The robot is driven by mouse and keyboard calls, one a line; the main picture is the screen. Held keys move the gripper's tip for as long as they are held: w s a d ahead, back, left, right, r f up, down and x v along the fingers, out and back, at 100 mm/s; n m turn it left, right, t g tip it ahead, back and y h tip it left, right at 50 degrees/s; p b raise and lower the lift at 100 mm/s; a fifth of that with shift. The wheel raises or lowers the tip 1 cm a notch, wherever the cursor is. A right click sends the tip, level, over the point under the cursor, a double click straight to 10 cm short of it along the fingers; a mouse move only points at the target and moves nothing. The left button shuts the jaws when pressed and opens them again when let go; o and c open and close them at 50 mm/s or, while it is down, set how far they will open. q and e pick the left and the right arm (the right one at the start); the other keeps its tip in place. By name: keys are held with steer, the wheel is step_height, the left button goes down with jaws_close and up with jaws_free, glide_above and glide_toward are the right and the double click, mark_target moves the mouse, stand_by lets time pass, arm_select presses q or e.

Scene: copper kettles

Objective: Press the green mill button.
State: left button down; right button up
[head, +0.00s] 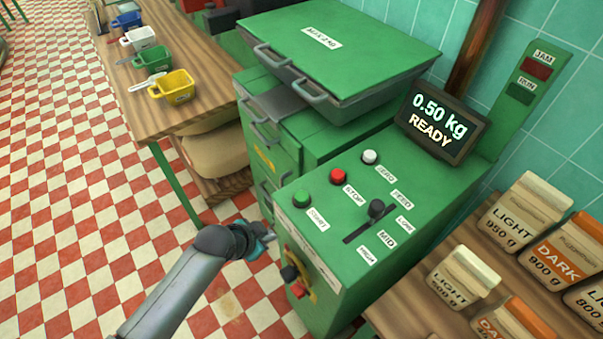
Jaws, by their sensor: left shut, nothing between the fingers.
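The green button (302,199) stands on the near left corner of the green mill's control top (340,262), beside a small white label that seems to read START. A red button (338,176) labelled STOP and a white button (370,157) follow towards the back. My left gripper (267,241) is shut and empty. In the picture it lies below and left of the green button, apart from it, near the mill's left side. My right gripper is not in view.
A black feed lever (376,209) stands right of the buttons. A display (442,122) reads 0.50 kg READY. Paper bags (463,277) stand on a wooden table at the right. A wooden table (190,107) with coloured bins is at the upper left. Checkered floor is open at left.

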arm_select(q)
steer(key=w+d+r+m+h+p, duration=0.1)
steer(key=d+r+m+p, duration=0.15)
steer(key=r, duration=0.45)
steer(key=w+d+r+m+h+p, duration=0.1)
steer(key=d+r+p, duration=0.15)
steer(key=r, duration=0.45)
step_height(320, 180, up, 6)
steer(key=m+h+p, duration=0.1)
steer(key=m+p, duration=0.1)
steer(key=m, duration=0.3)
glide_above(297, 198)
steer(key=shift+f, duration=0.1)
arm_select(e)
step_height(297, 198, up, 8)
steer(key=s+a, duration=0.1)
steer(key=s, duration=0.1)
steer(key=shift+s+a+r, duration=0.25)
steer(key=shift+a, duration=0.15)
arm_select(q)
steer(key=shift+f, duration=0.1)
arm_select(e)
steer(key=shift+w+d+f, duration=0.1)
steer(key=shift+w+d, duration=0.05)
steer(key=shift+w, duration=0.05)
